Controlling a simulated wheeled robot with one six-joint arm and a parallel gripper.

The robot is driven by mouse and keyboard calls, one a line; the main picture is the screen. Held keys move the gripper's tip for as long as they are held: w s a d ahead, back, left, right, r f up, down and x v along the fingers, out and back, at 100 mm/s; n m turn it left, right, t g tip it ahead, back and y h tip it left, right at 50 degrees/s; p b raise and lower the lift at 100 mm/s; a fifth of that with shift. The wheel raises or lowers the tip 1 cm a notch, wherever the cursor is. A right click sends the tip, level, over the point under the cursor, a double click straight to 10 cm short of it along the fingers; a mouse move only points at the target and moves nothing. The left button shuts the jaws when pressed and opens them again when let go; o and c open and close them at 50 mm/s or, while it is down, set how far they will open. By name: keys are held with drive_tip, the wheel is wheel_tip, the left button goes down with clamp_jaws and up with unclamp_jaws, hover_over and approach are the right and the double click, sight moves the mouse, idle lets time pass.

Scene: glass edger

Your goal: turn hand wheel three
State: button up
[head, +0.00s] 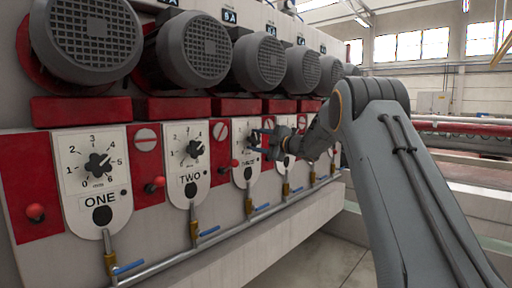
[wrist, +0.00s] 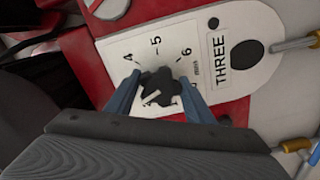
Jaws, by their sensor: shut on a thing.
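Hand wheel three is a black lobed knob (wrist: 160,97) in the wrist view, on a white plate (wrist: 231,24) marked THREE.
Plates ONE (head: 97,180) and TWO (head: 190,170), each with a black knob, stand to the left. Red buttons (head: 36,212), a pipe with blue-handled valves (head: 129,267) and grey motors (head: 86,38) surround them. Open floor (head: 325,262) lies below right.

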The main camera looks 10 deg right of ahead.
drive_tip(key=n+b, duration=0.4)
drive_tip(key=n, duration=0.1)
drive_tip(key=shift+n, duration=0.3)
idle(0.4)
drive_tip(key=o, duration=1.1)
drive_tip(key=shift+c, duration=0.2)
drive_tip(key=shift+s+d, duration=0.1)
drive_tip(key=v, duration=0.7)
drive_tip(key=shift+s+d, duration=0.2)
drive_tip(key=shift+a, duration=0.1)
